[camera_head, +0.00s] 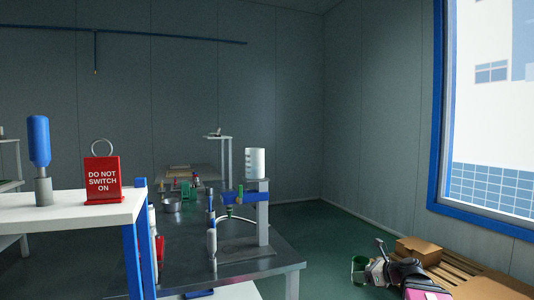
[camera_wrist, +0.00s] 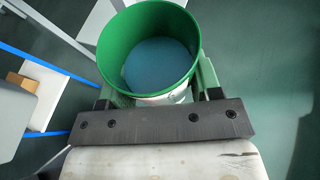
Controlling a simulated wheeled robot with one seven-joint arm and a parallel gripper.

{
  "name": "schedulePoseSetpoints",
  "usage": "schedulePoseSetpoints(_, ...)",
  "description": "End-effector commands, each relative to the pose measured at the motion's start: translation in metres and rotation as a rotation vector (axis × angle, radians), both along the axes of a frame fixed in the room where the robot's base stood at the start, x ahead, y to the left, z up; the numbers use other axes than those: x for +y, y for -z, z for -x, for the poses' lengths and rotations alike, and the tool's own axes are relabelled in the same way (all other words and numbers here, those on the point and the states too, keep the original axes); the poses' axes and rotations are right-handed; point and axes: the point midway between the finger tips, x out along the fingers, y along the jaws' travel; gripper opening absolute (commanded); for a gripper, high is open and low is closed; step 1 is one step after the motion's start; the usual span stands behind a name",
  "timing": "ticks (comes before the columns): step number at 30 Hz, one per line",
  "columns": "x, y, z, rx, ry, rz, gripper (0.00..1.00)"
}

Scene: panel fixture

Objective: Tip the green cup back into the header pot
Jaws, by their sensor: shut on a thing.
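The green cup (camera_head: 358,264) is at the lower right of the head view, out past the right edge of the metal table. My gripper (camera_head: 370,272) is shut on it. In the wrist view the green cup (camera_wrist: 188,62) sits between my fingers with its open rim towards the camera. A blue-grey round surface shows inside it; whether it is liquid or the bottom I cannot tell. A pale, marked cylindrical vessel (camera_head: 255,163), which looks like the header pot, stands on top of a grey post on the table. My gripper and cup are below it and to its right, well apart.
The metal table (camera_head: 275,262) carries the post, a blue bracket (camera_head: 246,197), a bottle (camera_head: 211,240) and a metal pot (camera_head: 172,204). A red "DO NOT SWITCH ON" sign (camera_head: 103,181) stands on a white shelf at left. Cardboard boxes (camera_head: 418,249) and a pallet lie at right.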

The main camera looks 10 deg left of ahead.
Motion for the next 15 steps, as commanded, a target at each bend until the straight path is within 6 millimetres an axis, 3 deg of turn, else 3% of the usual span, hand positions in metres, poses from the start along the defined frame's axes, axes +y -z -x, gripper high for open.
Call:
schedulePoseSetpoints(8,0.022,-0.028,-0.033,-0.002,-0.040,-0.002,0.27)
schedulePoseSetpoints(15,0.054,-0.068,-0.069,-0.005,-0.090,-0.004,0.27)
